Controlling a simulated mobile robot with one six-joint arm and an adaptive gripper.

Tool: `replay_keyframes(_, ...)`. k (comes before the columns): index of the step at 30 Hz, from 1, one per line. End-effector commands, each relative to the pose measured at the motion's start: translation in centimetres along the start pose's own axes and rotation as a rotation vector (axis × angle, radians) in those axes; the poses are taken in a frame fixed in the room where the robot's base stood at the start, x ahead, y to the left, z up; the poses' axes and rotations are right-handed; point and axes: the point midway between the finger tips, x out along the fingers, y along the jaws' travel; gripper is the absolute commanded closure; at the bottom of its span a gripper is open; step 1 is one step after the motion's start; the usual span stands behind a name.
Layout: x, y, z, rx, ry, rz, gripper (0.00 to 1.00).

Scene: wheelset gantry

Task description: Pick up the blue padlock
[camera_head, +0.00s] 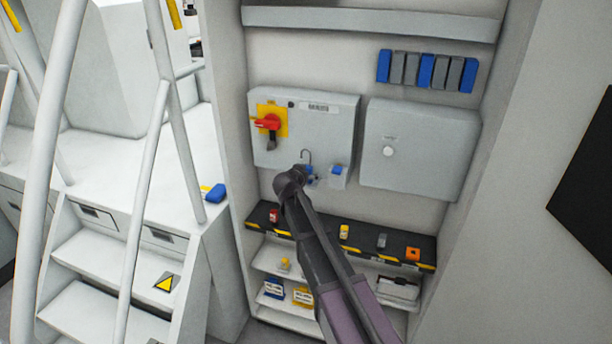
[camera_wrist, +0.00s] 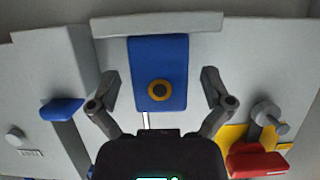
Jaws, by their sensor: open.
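The blue padlock (camera_wrist: 160,72) is near the middle of the wrist view, with a dark round centre in a yellow-orange ring on its face. In the head view the padlock (camera_head: 309,173) is mostly hidden behind my arm, below a thin dark hook on the left grey wall box. My gripper (camera_wrist: 160,88) is open, with one finger on each side of the padlock and a visible gap on both sides. In the head view my gripper is in front of the box's lower part; its fingers cannot be made out.
A red rotary switch on a yellow plate (camera_head: 268,122) and a small blue-topped holder (camera_head: 338,178) flank the padlock. A second grey box (camera_head: 420,150) is to the right. Below, a dark shelf (camera_head: 366,243) carries small items. A white railing (camera_head: 175,110) stands left.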

Motion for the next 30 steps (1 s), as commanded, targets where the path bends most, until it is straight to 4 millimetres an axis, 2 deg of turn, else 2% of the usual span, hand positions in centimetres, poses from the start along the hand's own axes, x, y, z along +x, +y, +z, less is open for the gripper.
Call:
replay_keyframes(16, 0.04, 0.03, -0.02, 0.0, 0.0, 0.0, 0.0)
replay_keyframes(17, 0.04, 0.03, -0.02, 0.0, 0.0, 0.0, 0.06)
replay_keyframes(25, 0.04, 0.04, -0.01, 0.0, 0.0, 0.0, 0.86)
replay_keyframes(30, 0.05, 0.04, -0.02, 0.0, 0.0, 0.0, 0.89)
